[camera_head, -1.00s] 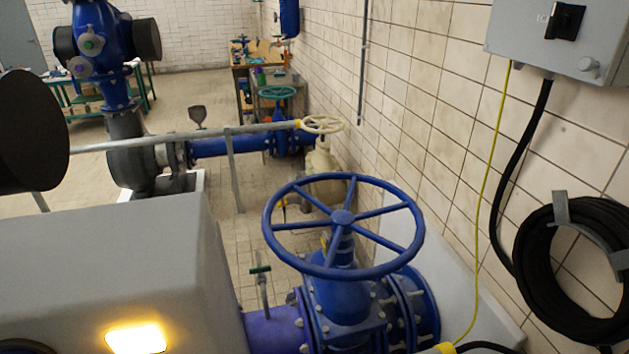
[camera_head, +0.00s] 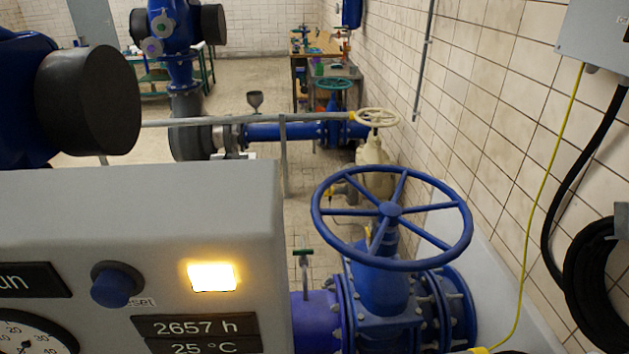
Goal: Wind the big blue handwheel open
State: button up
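The big blue handwheel (camera_head: 391,211) lies roughly flat on top of a blue gate valve (camera_head: 382,300), right of centre in the head view. It has a thick rim, several spokes and a round hub on the valve's stem. Nothing touches the wheel. The valve sits in a blue pipe line with bolted flanges. My gripper is not in view.
A grey control panel (camera_head: 150,220) with a lit yellow lamp (camera_head: 212,277) and a blue knob (camera_head: 115,285) fills the lower left. A tiled wall (camera_head: 490,110) bounds the right, with a coiled black hose (camera_head: 600,280). Behind stands a smaller cream handwheel (camera_head: 375,117).

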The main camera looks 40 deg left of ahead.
aim_at(388, 214)
jog(key=u, duration=0.1)
jog(key=i, duration=0.95)
jog(key=u, duration=1.9)
